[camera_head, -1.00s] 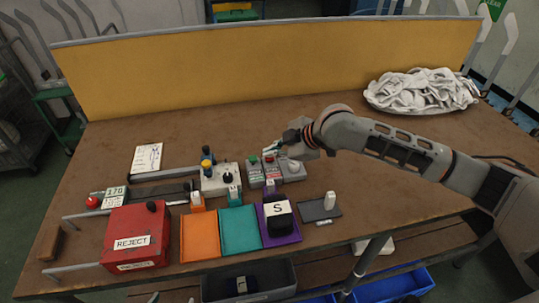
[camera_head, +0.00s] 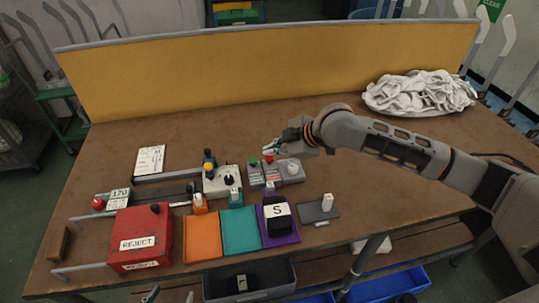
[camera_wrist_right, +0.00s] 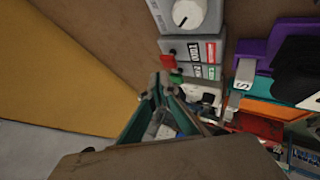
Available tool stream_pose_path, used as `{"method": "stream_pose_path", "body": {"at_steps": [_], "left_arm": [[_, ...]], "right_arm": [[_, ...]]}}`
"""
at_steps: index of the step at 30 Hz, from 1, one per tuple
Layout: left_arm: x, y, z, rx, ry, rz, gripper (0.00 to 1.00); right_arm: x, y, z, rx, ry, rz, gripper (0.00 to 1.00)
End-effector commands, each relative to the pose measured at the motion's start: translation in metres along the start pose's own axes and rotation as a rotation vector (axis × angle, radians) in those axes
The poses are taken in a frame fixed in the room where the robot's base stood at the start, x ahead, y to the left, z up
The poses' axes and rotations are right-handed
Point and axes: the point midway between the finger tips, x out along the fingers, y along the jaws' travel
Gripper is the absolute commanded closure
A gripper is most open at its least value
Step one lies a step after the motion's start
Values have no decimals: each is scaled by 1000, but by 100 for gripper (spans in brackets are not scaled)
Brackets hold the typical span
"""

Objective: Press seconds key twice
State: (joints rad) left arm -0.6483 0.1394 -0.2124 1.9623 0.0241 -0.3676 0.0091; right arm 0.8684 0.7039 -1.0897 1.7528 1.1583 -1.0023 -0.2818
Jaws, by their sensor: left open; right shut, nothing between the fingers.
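A grey key box (camera_head: 268,178) stands mid-table, with a green button (camera_head: 252,162) and a red button (camera_head: 268,159) on it. In the right wrist view the red button (camera_wrist_right: 168,62) and green button (camera_wrist_right: 176,77) sit beside small labels, too blurred to tell which key is for seconds. My right gripper (camera_head: 268,149) is shut and empty, just behind and above the buttons; whether it touches one is unclear. Its fingers (camera_wrist_right: 164,82) show close to the green button in the wrist view. My left gripper (camera_head: 170,297) is open at the bottom edge, mostly out of frame.
A grey box with a white knob (camera_head: 293,168) adjoins the key box at right. A pale box with a black knob (camera_head: 223,182) stands at left. Orange (camera_head: 202,239), teal (camera_head: 240,232) and purple trays lie in front. A red REJECT box (camera_head: 140,222) is front left.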

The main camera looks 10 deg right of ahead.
Motion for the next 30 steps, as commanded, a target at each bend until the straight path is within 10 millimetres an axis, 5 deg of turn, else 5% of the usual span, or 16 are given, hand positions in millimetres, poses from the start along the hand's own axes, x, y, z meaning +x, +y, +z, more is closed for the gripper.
{"method": "stream_pose_path", "body": {"at_steps": [11, 30], "left_arm": [[-1, 0, -2, 0, 0, 0, 41], [-24, -5, -34, 0, 0, 0, 41]], "right_arm": [[-1, 1, -1, 0, 0, 0, 100], [-32, 24, -23, -1, -1, 1, 100]]}}
